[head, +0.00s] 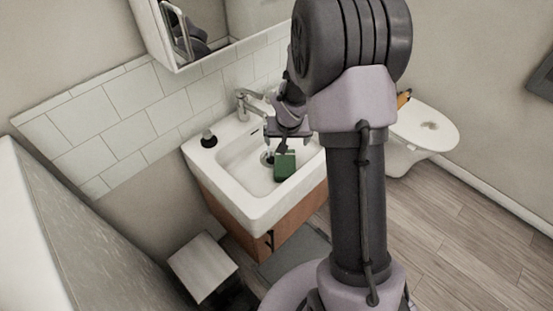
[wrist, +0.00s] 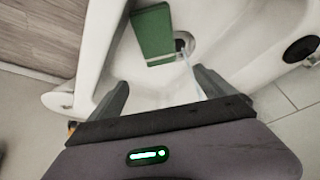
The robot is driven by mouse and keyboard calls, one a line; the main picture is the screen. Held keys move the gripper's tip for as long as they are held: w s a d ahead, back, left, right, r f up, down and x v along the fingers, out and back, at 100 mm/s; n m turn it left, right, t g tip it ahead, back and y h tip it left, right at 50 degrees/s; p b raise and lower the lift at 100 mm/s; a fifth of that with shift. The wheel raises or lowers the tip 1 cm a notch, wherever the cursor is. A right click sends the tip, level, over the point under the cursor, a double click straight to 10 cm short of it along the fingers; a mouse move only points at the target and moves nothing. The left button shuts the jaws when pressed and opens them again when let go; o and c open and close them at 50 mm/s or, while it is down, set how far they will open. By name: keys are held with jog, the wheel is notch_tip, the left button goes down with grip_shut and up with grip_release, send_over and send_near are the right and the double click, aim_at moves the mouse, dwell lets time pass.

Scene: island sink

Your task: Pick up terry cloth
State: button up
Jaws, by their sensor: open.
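A green rectangular piece (head: 285,166), which I take to be the terry cloth, lies in the basin of the white sink (head: 258,217). In the wrist view the green cloth (wrist: 152,38) is beyond my fingertips, next to the round drain. My gripper (head: 288,147) is above the basin, close over the cloth in the head view. In the wrist view my gripper (wrist: 161,88) has its two fingers spread wide with nothing between them. The cloth appears apart from the fingers. Its underside is hidden.
The faucet (head: 247,104) stands at the sink's back edge. A dark round item (head: 208,138) sits on the left rim. A mirrored cabinet (head: 215,30) hangs above. A toilet (head: 425,128) is to the right, and a small stool (head: 202,266) is at front left.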

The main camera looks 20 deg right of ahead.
aim_at(285, 166)
jog(key=b+x, duration=0.4)
jog(key=x, duration=0.9)
jog(key=shift+w+a, duration=0.15)
jog(key=shift+w, duration=0.05)
jog(key=shift+r, duration=0.15)
jog(key=c, duration=1.6)
